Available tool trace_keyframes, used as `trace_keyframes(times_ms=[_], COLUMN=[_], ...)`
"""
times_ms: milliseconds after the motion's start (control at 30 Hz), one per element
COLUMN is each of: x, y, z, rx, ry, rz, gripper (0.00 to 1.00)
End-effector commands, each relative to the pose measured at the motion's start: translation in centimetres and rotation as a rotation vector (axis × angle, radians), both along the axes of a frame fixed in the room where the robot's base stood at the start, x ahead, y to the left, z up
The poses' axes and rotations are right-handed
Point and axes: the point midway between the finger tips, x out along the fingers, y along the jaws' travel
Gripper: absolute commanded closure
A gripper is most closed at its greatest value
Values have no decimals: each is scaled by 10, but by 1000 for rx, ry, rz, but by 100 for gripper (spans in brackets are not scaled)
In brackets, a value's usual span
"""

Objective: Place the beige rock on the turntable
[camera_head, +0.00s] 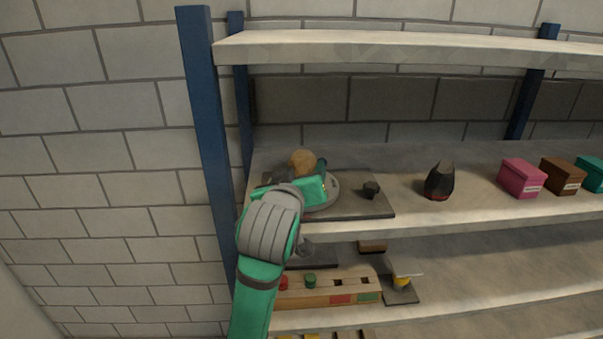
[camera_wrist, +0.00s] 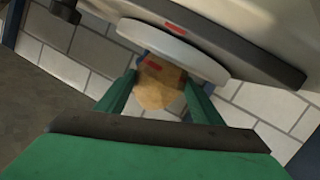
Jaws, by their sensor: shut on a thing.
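The beige rock (camera_head: 303,161) is held by my gripper, above the left part of the turntable in the head view. In the wrist view the rock (camera_wrist: 156,88) sits between the two green fingers of my gripper (camera_wrist: 160,84), with small red and blue marks near its edge. The turntable is a pale round disc (camera_head: 332,192) on a dark slab; my gripper (camera_head: 312,178) covers part of it. The disc (camera_wrist: 172,48) also shows in the wrist view, right beside the rock. I cannot tell whether rock and disc touch.
A small dark knob (camera_head: 371,189) stands on the slab (camera_head: 360,211), right of the disc. Further right are a black pointed object (camera_head: 439,181) and pink (camera_head: 522,178) and brown (camera_head: 562,176) boxes. A blue post (camera_head: 205,120) stands left, and a shelf board (camera_head: 420,48) hangs above.

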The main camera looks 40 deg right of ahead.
Motion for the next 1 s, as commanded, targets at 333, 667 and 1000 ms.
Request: trace_keyframes(times_ms=[333,667,1000], x=[2,1,-32], y=[3,2,31], z=[-3,-1,11], rx=[0,0,-1], ry=[0,0,-4], rz=[5,3,-1], gripper=[32,20,20])
